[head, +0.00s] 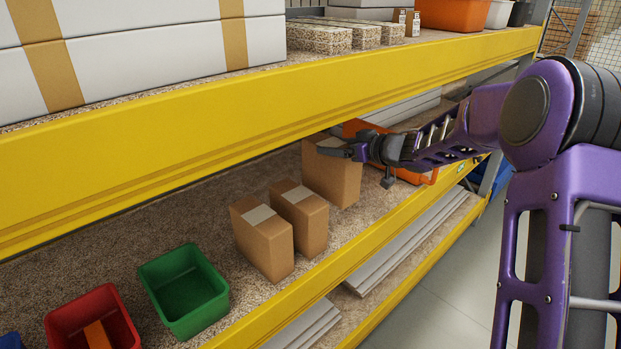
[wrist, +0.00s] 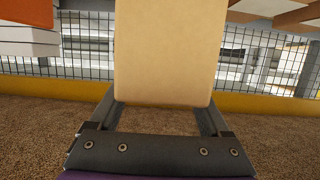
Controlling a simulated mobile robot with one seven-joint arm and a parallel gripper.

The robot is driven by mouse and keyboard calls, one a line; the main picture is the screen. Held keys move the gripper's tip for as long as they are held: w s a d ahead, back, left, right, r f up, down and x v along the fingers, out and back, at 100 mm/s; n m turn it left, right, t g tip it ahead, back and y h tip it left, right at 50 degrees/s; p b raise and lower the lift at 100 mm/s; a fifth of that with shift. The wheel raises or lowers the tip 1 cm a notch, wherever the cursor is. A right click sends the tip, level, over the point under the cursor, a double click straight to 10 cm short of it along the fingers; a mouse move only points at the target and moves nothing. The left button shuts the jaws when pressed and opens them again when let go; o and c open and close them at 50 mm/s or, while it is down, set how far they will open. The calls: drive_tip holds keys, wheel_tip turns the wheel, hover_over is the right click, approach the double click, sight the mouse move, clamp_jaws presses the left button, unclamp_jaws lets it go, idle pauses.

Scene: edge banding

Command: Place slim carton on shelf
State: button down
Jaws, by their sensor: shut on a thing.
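A slim brown carton (head: 333,181) stands upright at the far end of a row on the middle shelf (head: 120,238). My gripper (head: 346,152) is shut on this carton near its upper part, coming in from the right. In the wrist view, the carton (wrist: 167,50) fills the space between the two fingers (wrist: 162,98), its lower edge showing between them. I cannot tell whether its base touches the shelf. Two more brown cartons with pale tape, a near one (head: 263,238) and a middle one (head: 300,216), stand upright on the shelf, nearer the camera.
A green bin (head: 185,290) and a red bin (head: 92,322) sit at the near end of the shelf. An orange container (head: 412,174) is behind my gripper. A yellow beam (head: 250,107) of the upper shelf runs above. Bare shelf lies behind the cartons.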

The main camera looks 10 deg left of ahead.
sight(354, 183)
drive_tip(key=shift+w+a, duration=0.15)
wheel_tip(354, 183, down, 10)
drive_tip(key=b, duration=0.3)
drive_tip(key=shift+r, duration=0.1)
unclamp_jaws()
drive_tip(key=shift+r, duration=0.1)
drive_tip(key=p+v, duration=0.1)
drive_tip(key=v, duration=1.1)
drive_tip(key=shift+p, duration=0.4)
